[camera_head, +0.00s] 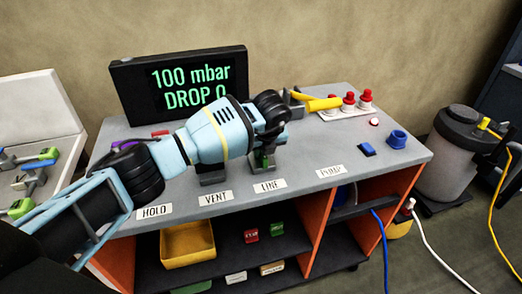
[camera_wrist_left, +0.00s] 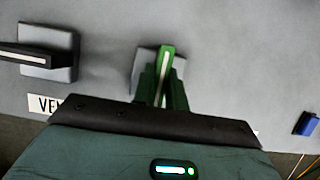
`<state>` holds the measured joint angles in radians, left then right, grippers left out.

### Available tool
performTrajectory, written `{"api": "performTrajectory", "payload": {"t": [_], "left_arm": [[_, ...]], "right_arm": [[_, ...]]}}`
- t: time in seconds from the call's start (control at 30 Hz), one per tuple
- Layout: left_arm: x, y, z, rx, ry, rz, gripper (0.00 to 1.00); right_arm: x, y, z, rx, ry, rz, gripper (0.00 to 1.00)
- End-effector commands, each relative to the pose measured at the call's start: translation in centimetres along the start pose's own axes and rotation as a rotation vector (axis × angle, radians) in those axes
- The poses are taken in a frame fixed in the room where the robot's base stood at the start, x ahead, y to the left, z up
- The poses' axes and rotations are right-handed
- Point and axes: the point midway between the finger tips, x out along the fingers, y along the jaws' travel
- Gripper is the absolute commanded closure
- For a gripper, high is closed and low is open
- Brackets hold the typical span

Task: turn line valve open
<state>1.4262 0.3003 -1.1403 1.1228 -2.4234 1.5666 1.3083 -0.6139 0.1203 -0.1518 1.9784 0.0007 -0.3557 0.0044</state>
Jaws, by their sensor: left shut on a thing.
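The line valve has a green handle with a pale stripe, best seen in the left wrist view (camera_wrist_left: 167,62), on a grey square base behind the LINE label (camera_head: 269,185). In that view the handle points up the picture, leaning slightly right. My left gripper (camera_head: 264,158) reaches over the bench from the left and is shut on this handle; its fingers also show in the left wrist view (camera_wrist_left: 162,92), one on each side of the handle. In the head view my wrist hides most of the valve. My right gripper is not in view.
A black display (camera_head: 180,82) reads "100 mbar DROP 0". The vent valve's black handle (camera_wrist_left: 22,56) lies left of the line valve. A yellow lever (camera_head: 323,104), red-capped fittings (camera_head: 365,98), a blue switch (camera_head: 367,149) and a blue ring (camera_head: 397,139) stand on the bench's right.

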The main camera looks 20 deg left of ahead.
Motion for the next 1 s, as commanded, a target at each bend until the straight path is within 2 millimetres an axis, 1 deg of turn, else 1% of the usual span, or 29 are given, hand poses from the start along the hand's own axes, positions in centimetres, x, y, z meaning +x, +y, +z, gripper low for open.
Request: {"api": "performTrajectory", "payload": {"t": [0.23, 0.27, 0.4, 0.67, 0.77, 0.87, 1.0], "left_arm": [[-0.1, 0.0, 0.1, -0.004, -0.001, -0.001, 1.00], [-0.1, 0.0, 0.1, -0.003, -0.001, -0.001, 0.82], [-0.1, 0.0, 0.1, -0.003, -0.001, 0.000, 0.65], [0.0, 0.0, 0.0, -0.001, 0.000, 0.000, 0.65], [-0.6, 0.0, 0.1, -0.001, -0.002, -0.001, 0.65], [-1.8, 0.0, 0.2, -0.001, -0.004, -0.002, 0.65], [-4.2, 0.0, 0.2, -0.002, -0.005, -0.005, 0.65]], "right_arm": [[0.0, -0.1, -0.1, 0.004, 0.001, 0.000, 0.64], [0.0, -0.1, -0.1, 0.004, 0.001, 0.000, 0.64], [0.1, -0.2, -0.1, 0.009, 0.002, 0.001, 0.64], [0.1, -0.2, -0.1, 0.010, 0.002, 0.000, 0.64], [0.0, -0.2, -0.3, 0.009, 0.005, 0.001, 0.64], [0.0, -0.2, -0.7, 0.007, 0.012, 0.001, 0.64], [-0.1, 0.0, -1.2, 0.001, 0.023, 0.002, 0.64]]}}
